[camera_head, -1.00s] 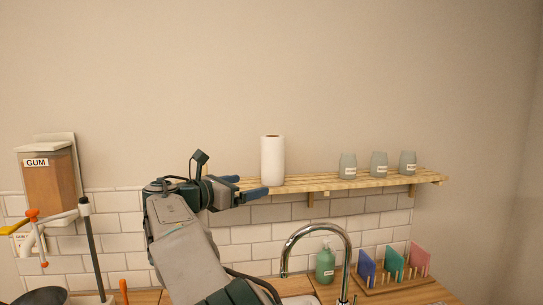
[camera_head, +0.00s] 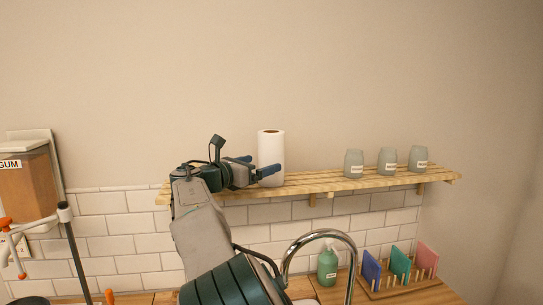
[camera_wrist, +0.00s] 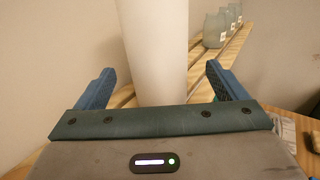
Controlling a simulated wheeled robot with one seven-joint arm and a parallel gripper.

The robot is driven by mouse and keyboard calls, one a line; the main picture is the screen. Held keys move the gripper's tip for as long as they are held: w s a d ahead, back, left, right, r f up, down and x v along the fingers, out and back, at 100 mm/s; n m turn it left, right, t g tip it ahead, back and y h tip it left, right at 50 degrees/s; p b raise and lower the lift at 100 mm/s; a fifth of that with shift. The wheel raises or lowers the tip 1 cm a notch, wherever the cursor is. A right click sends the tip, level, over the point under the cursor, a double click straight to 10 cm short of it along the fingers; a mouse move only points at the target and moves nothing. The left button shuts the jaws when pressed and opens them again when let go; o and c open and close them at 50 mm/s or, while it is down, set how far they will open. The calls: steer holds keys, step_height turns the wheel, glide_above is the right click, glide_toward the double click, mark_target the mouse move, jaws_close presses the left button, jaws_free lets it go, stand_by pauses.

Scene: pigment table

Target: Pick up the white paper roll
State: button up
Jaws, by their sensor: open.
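The white paper roll (camera_head: 270,148) stands upright on the wooden slatted shelf (camera_head: 330,183) in the head view. In the wrist view the roll (camera_wrist: 155,50) rises between and just beyond my two blue fingers. My gripper (camera_head: 262,167) is open and level with the roll's lower half, at its left side. In the wrist view my gripper (camera_wrist: 152,85) shows a gap between each finger and the roll. The roll's top is outside the wrist view, and its base is hidden behind my gripper there.
Several grey labelled jars (camera_head: 387,162) stand on the shelf's right part, clear of the roll. Below are a tap (camera_head: 322,236), a green soap bottle (camera_head: 327,266) and a rack of coloured boards (camera_head: 400,264). A GUM dispenser (camera_head: 40,178) hangs at left.

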mark_target(270, 162)
steer(key=p+x, duration=0.1)
steer(key=x, duration=0.1)
steer(key=p+x, duration=0.1)
steer(key=x, duration=0.2)
steer(key=shift+w+d+f, duration=0.1)
steer(key=shift+w+f, duration=0.1)
steer(key=shift+w, duration=0.1)
steer(key=c, duration=1.1)
